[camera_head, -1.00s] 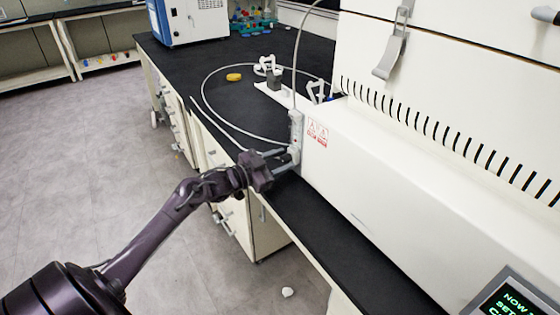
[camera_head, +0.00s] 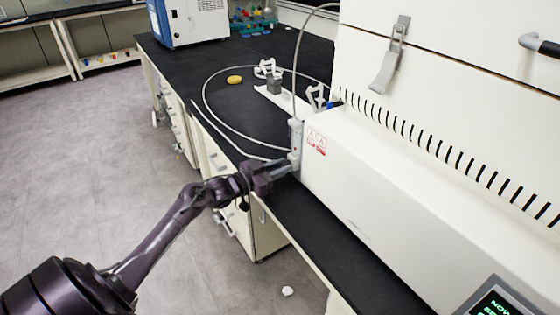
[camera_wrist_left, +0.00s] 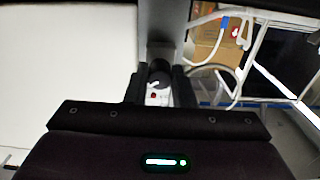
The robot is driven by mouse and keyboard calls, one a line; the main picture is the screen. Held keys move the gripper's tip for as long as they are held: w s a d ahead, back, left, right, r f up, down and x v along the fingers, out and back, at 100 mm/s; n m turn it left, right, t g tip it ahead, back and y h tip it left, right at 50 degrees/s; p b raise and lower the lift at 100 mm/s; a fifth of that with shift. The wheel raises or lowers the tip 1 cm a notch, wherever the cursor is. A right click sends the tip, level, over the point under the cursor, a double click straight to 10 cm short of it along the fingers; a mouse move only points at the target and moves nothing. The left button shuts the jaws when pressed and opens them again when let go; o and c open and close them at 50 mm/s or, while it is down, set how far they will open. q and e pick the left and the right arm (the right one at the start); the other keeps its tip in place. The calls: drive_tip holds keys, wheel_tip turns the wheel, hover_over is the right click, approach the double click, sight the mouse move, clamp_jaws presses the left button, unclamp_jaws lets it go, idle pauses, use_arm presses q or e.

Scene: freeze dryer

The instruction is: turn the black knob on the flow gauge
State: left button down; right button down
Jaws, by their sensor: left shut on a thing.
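The flow gauge (camera_head: 295,137) is a slim, pale upright piece at the left front corner of the white machine, with a tube rising from its top. My left gripper (camera_head: 291,165) reaches it from the left, with its fingers at the gauge's lower end. In the head view the knob is hidden by the fingers. In the left wrist view a dark round knob (camera_wrist_left: 159,73) sits between the two fingers of my left gripper (camera_wrist_left: 160,82), which is shut on it. A pale part with a red spot shows just below the knob there. My right gripper is out of view.
The white machine (camera_head: 400,185) stands close on the right of the gripper. A thin hose (camera_head: 207,105) loops over the black bench (camera_head: 185,62). A yellow object (camera_head: 234,79) and a white stand lie farther back. The floor on the left is clear.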

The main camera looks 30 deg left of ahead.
use_arm(q)
drive_tip(key=n+p, duration=0.3)
drive_tip(key=shift+r+n, duration=0.25)
drive_tip(key=shift+n, duration=0.15)
drive_tip(key=n+p, duration=0.2)
drive_tip(key=shift+n, duration=0.4)
drive_tip(key=shift+f+n+p, duration=0.1)
drive_tip(key=shift+n+p, duration=0.65)
drive_tip(key=shift+n, duration=0.45)
drive_tip(key=shift+f+n+p, duration=0.1)
drive_tip(key=shift+n+p, duration=0.5)
drive_tip(key=shift+n, duration=0.6)
drive_tip(key=c, duration=1.2)
unclamp_jaws()
drive_tip(key=shift+c, duration=0.2)
drive_tip(key=shift+s+f, duration=0.1)
